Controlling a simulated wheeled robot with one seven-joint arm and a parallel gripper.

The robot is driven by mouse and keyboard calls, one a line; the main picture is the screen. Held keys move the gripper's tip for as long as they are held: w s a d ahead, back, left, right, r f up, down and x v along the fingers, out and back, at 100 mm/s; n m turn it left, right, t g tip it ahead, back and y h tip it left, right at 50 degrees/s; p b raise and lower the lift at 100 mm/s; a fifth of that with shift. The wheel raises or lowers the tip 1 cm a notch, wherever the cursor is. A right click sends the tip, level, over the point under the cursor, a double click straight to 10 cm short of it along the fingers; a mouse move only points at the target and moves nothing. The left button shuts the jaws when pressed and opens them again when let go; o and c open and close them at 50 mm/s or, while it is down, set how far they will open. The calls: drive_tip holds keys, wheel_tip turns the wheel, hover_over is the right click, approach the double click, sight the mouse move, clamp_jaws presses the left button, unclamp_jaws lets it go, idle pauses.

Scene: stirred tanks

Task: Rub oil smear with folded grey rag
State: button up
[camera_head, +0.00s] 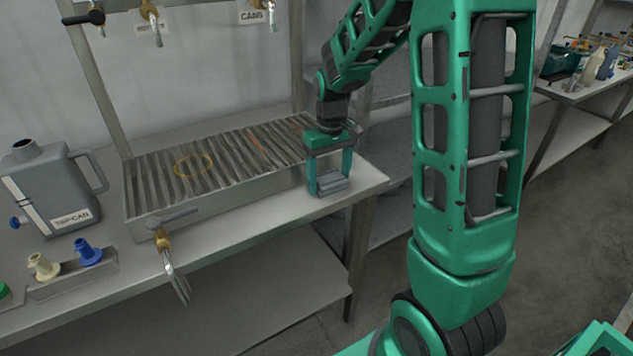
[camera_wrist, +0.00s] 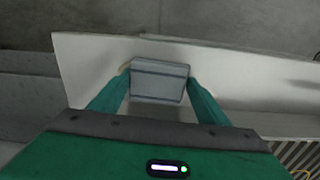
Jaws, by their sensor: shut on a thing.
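The folded grey rag (camera_head: 332,186) is a flat grey block at the right end of the metal bench. My gripper (camera_head: 329,176) is shut on it from above, one finger on each side. In the wrist view the rag (camera_wrist: 159,83) sits between the two green fingers, over the pale bench top (camera_wrist: 95,65). The rag is at or just above the bench surface; I cannot tell if it touches.
A grey can (camera_head: 62,190) stands at the left. A brass tap (camera_head: 163,241) projects from the front. The bench's right edge is close.

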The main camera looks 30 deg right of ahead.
sight(342, 174)
drive_tip(key=shift+w+d+r, duration=0.1)
drive_tip(key=shift+d, duration=3.6)
drive_tip(key=shift+w+r, duration=0.1)
drive_tip(key=shift+r, duration=2.8)
wheel_tip(342, 174, up, 3)
